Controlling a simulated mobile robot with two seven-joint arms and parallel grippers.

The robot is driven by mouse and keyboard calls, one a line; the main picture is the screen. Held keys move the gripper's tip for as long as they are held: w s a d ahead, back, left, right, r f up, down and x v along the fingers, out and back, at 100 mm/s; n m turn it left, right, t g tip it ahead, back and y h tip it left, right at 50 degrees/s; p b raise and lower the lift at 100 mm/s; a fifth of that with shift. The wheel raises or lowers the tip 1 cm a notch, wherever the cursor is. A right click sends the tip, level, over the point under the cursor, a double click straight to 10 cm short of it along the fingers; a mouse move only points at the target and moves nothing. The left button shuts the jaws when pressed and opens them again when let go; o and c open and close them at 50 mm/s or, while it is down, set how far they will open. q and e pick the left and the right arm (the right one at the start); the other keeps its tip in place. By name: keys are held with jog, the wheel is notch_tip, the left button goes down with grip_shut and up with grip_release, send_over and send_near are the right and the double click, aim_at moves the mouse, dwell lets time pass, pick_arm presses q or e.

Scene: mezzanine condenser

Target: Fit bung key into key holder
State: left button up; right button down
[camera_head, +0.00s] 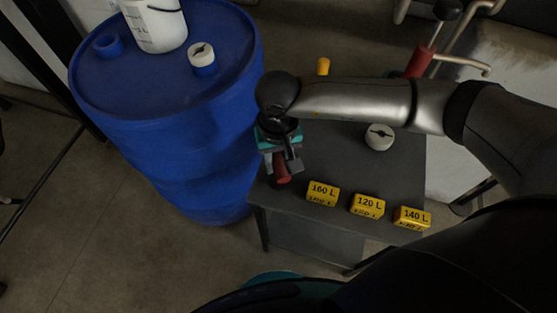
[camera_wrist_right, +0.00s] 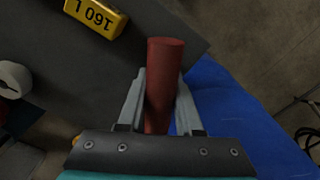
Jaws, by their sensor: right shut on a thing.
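My right gripper (camera_head: 280,172) points down over the left edge of a dark grey table. It is shut on a red cylindrical handle, which I take to be the bung key (camera_head: 283,170). In the right wrist view the red key (camera_wrist_right: 166,70) stands between the two grey fingers (camera_wrist_right: 160,98) and sticks out past their tips. Its other end is hidden by the gripper. I cannot pick out the key holder with certainty. My left gripper is not in view.
The table (camera_head: 345,165) carries yellow blocks marked 160 L (camera_head: 322,194), 120 L (camera_head: 368,206) and 140 L (camera_head: 412,217), and a white round cap (camera_head: 379,137). A blue drum (camera_head: 150,130) stands close left, with a white jug (camera_head: 155,25) and a white-and-blue bung (camera_head: 202,58) on top.

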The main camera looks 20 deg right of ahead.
jog(key=c, duration=0.9)
grip_release()
jog(key=o, duration=0.3)
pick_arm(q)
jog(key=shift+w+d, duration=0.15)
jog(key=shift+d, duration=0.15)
pick_arm(e)
jog(key=shift+o, duration=0.5)
jog(key=shift+r, duration=0.45)
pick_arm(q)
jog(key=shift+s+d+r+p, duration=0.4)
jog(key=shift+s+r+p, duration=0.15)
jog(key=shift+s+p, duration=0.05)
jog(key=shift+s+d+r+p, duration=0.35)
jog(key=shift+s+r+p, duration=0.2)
pick_arm(e)
notch_tip(320, 180, up, 14)
jog(key=shift+r, duration=0.2)
